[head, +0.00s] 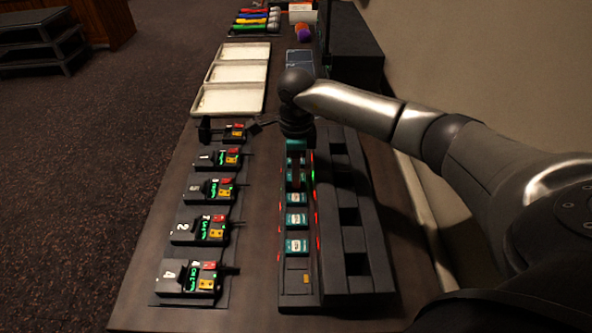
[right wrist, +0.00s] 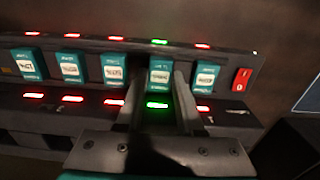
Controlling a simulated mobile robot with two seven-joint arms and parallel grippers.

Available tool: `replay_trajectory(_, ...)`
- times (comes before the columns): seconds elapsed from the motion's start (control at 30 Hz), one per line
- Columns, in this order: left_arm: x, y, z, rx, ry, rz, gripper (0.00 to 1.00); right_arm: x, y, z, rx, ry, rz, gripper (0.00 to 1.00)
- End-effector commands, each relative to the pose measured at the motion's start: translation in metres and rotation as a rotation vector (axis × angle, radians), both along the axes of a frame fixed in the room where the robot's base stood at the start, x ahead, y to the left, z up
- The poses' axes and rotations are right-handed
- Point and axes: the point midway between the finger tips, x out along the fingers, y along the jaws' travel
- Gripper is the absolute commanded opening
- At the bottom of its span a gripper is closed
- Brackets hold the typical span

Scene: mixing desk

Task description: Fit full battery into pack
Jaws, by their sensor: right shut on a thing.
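My right gripper (head: 297,180) reaches down onto the battery charger (head: 299,300). In the right wrist view its two fingers (right wrist: 157,90) are shut on the sides of a teal battery (right wrist: 160,76) in a charger slot. The charger lights by this battery are green; the lights by the others are red. In the head view the gripper largely hides this battery. Several black packs stand in a row left of the charger, including one marked 4 (head: 190,280), one marked 2 (head: 200,229) and the farthest pack (head: 235,131). My left gripper is not in view.
Other teal batteries (head: 296,246) sit in the charger, whose nearest slot is empty. A dark slotted rack (head: 355,240) stands to its right. White trays (head: 228,99) lie beyond the packs. A bare desk strip (head: 258,215) runs between packs and charger.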

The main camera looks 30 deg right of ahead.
Motion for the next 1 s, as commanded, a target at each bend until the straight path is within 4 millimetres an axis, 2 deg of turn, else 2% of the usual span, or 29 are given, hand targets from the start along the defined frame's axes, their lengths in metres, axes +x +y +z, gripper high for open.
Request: replay_trajectory(1.0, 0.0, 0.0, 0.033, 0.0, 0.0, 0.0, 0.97, 0.0, 0.0, 0.043, -0.001, 0.0, 0.0, 0.06)
